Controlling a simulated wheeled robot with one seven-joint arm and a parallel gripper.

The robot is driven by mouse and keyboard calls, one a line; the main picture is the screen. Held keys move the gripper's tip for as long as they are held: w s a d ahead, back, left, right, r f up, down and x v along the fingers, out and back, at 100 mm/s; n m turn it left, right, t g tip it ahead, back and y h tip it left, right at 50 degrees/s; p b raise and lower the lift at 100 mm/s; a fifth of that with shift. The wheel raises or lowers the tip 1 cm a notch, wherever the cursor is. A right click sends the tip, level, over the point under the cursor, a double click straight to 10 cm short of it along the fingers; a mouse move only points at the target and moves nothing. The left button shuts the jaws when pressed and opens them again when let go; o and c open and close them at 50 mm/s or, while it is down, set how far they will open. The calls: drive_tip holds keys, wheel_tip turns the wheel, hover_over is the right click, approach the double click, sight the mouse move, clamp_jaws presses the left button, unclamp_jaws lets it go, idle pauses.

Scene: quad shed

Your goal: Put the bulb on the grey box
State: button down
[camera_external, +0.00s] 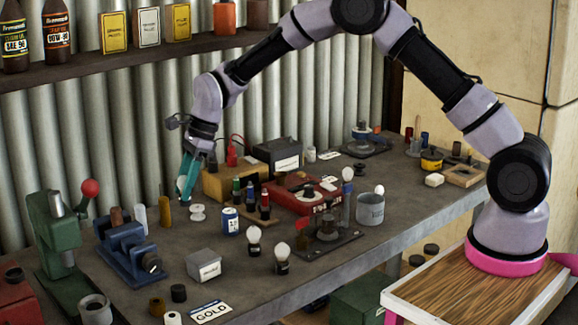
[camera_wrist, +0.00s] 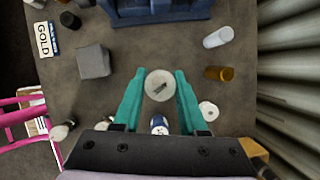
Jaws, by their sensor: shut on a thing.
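My gripper (camera_external: 184,190) points down above the back left part of the bench. Its teal fingers show in the wrist view (camera_wrist: 159,88), shut on a pale round bulb (camera_wrist: 157,84). A bit of the bulb shows pale by the fingertips in the external view (camera_external: 181,184).
A blue vise (camera_external: 130,250) stands left of the box. Around are a blue can (camera_external: 231,222), white spool (camera_external: 197,212), brown cylinder (camera_external: 165,212), two bulbs on dark bases (camera_external: 254,240) (camera_external: 282,260), dark cylinders (camera_external: 178,293) and a GOLD card (camera_external: 211,311). Bare bench lies behind the box.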

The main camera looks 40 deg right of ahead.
drive_tip(key=s+a+r+n, duration=0.1)
drive_tip(key=s+a+r, duration=0.1)
drive_tip(key=s, duration=0.4)
drive_tip(key=s+a+r+n, duration=0.1)
drive_tip(key=s+a+r, duration=0.1)
drive_tip(key=s, duration=0.4)
approach(195, 260)
drive_tip(key=shift+w+a+r+g, duration=0.1)
drive_tip(key=shift+w+a+g, duration=0.3)
drive_tip(key=shift+a, duration=0.4)
drive_tip(key=shift+f, duration=2.15)
drive_tip(key=shift+f, duration=0.1)
drive_tip(key=shift+c, duration=2.3)
unclamp_jaws()
drive_tip(key=v, duration=1.2)
drive_tip(key=shift+r, duration=0.25)
